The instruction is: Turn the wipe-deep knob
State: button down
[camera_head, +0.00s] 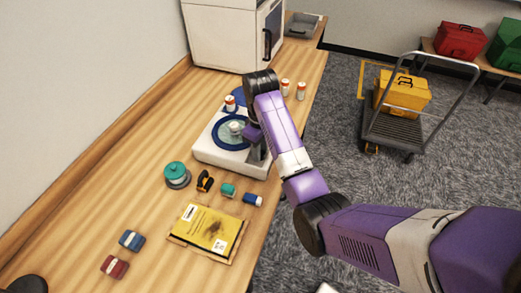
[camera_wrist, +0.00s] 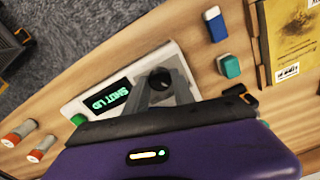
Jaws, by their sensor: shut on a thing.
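The white sorter machine (camera_head: 207,149) sits on the wooden bench, with a blue ring and pale disc on top. Its front panel shows in the wrist view (camera_wrist: 184,68), with a black display (camera_wrist: 110,97) in green letters that seem to read "SHUT LID". A round black knob (camera_wrist: 159,75) stands beside the display. My gripper (camera_wrist: 160,88) is shut on this knob, one grey finger on either side. In the head view my gripper (camera_head: 257,148) is at the machine's right front edge, where the arm hides the knob. I cannot read any label or mark on the knob.
Orange-capped vials (camera_head: 285,86) stand behind my wrist. A teal-lidded container (camera_head: 177,172), a teal block (camera_head: 228,190), a blue block (camera_head: 252,200) and a yellow packet (camera_head: 209,231) lie nearer. A white cabinet (camera_head: 226,35) stands at the back. A cart (camera_head: 390,128) is on the floor.

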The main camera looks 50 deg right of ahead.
jog(key=m, duration=1.1)
jog(key=shift+m, duration=1.8)
jog(key=c, duration=1.1)
grip_release()
jog(key=shift+o, duration=0.2)
